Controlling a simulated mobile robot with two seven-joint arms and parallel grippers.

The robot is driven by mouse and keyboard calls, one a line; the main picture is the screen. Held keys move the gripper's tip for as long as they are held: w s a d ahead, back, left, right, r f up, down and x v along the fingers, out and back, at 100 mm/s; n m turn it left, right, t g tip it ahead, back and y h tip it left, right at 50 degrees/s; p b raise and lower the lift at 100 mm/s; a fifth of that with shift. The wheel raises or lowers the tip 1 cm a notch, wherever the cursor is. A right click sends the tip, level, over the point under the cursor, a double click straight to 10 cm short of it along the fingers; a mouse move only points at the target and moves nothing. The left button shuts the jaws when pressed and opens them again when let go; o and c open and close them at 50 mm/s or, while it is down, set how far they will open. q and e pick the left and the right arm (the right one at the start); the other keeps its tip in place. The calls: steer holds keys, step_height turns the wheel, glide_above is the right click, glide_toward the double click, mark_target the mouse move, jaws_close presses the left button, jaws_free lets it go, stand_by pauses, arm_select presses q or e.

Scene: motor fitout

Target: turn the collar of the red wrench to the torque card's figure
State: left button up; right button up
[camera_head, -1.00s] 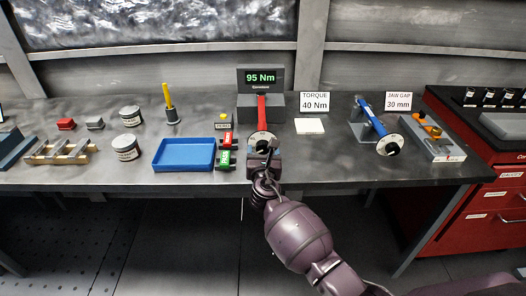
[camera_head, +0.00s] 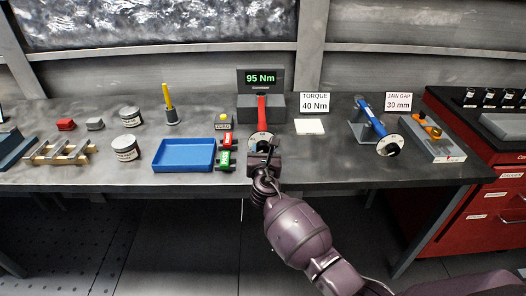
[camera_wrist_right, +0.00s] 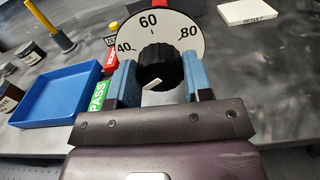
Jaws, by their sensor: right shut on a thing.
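The red wrench (camera_head: 261,110) lies in a dark stand under a display (camera_head: 261,78) that reads 95 Nm. Its dial (camera_wrist_right: 178,32) with 40, 60 and 80 marks faces me in the right wrist view. The black collar knob (camera_wrist_right: 160,67) is between the blue-padded fingers of my right gripper (camera_wrist_right: 160,82), which is shut on it. A white pointer mark shows at the knob's lower side. The torque card (camera_head: 315,102) reads 40 Nm. In the head view my right gripper (camera_head: 262,160) covers part of the dial. My left gripper is not in view.
A blue tray (camera_head: 184,155) stands to the left, with red and green tags (camera_head: 226,150) between it and the wrench. A white result pad (camera_head: 309,126) lies right of the wrench. A blue wrench (camera_head: 371,117) with its own dial stands farther right.

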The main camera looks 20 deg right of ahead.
steer(key=shift+m, duration=0.3)
steer(key=m+b, duration=0.1)
steer(key=m, duration=0.2)
steer(key=shift+f+b, duration=0.15)
steer(key=shift+b, duration=0.25)
steer(key=m+b, duration=0.2)
steer(key=m, duration=0.2)
steer(key=shift+m+b, duration=0.6)
steer(key=shift+m, duration=1.5)
steer(key=o, duration=0.9)
steer(key=shift+r, duration=0.2)
